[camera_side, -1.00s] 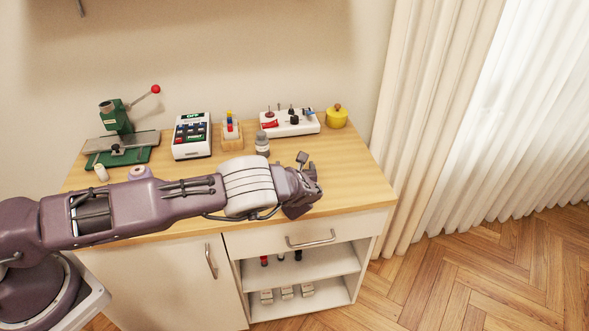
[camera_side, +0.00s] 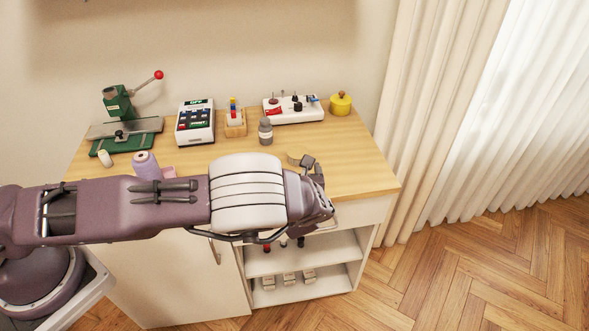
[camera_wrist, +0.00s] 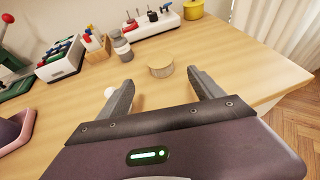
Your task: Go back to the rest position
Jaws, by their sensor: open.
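My arm reaches from the left across the front of the wooden tabletop (camera_side: 350,165). My gripper (camera_wrist: 161,76) is open, with its two fingers spread apart and nothing held between them in the wrist view. A small round tan piece (camera_wrist: 160,68) shows on the tabletop beyond the gap between the fingertips. In the side view my wrist is over the front right edge of the table, and the fingers are mostly hidden behind it.
At the back stand a green press (camera_side: 120,105), a calculator-like box (camera_side: 195,122), a wooden holder (camera_side: 235,128), a grey bottle (camera_side: 265,131), a white switch panel (camera_side: 293,110) and a yellow pot (camera_side: 341,104). A lilac spool (camera_side: 146,165) stands just behind my arm. The right of the tabletop is clear.

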